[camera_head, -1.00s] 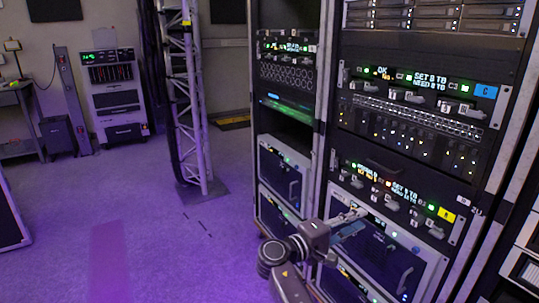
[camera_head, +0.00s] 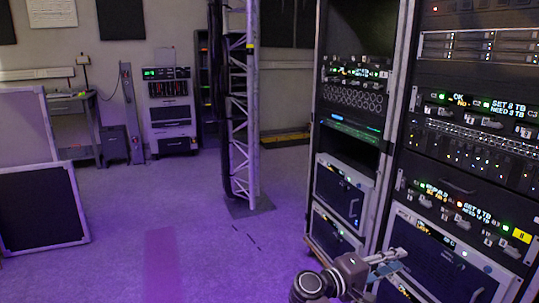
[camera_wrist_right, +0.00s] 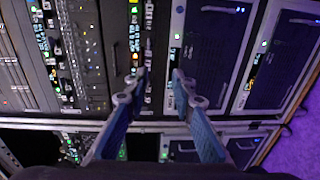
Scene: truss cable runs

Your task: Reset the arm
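My right gripper (camera_head: 392,262) is at the lower right of the head view, in front of the equipment rack (camera_head: 396,130). In the right wrist view my right gripper (camera_wrist_right: 158,78) has two separate fingertips with nothing between them, so it is open and empty. Behind the fingers are rack panels with lights and small levers. I cannot tell whether a fingertip touches the rack. My left gripper is in neither view.
A lattice truss (camera_head: 239,120) with dark cables stands left of the rack. A wheeled cabinet (camera_head: 170,112) and a side table (camera_head: 72,120) are by the back wall. Dark framed panels (camera_head: 40,208) lean at the left. The purple-lit floor (camera_head: 205,260) between is clear.

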